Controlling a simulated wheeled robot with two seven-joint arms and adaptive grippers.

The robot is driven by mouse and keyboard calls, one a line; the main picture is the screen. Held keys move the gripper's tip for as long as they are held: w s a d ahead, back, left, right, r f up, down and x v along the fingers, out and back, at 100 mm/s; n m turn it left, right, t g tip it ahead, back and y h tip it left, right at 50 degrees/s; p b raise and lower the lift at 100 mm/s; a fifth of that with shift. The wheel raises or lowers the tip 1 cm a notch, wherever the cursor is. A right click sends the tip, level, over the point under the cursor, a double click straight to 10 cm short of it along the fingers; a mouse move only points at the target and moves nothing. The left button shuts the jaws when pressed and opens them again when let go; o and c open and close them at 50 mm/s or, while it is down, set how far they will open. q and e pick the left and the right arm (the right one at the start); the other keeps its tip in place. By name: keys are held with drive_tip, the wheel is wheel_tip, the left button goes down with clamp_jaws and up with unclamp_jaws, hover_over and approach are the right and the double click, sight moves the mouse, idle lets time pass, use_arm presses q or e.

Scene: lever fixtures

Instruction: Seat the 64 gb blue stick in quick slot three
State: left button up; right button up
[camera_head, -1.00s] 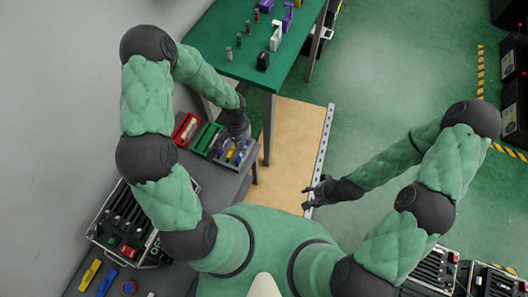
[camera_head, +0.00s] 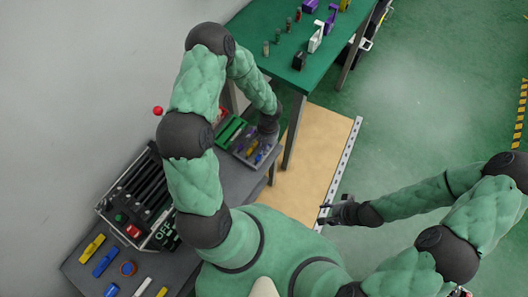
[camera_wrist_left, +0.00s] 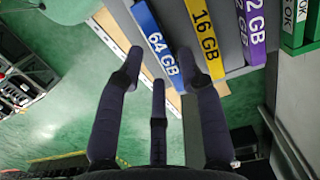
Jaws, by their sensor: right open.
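The blue stick marked 64 GB (camera_wrist_left: 157,42) lies beside a yellow 16 GB stick (camera_wrist_left: 202,35) and a purple stick (camera_wrist_left: 252,30) in the left wrist view. My left gripper (camera_wrist_left: 161,68) is open, with its fingertips to either side of the blue stick's near end. I cannot tell whether they touch it. In the head view this gripper is over a grey tray of sticks (camera_head: 241,152), its fingers mostly hidden. A dark slotted unit (camera_head: 140,200) marked OFF stands at the left; its slot numbers are unreadable. My right gripper (camera_head: 328,213) is open and empty.
A green tray (camera_head: 231,131) adjoins the grey one. A red knob (camera_head: 158,111) rises behind the unit. A green table (camera_head: 270,30) with small fixtures stands at the back.

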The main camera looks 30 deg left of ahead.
use_arm(q)
drive_tip(key=shift+s+f+b, duration=0.1)
drive_tip(key=shift+f+b, duration=0.3)
drive_tip(key=shift+f, duration=1.1)
drive_tip(key=shift+f, duration=0.1)
clamp_jaws()
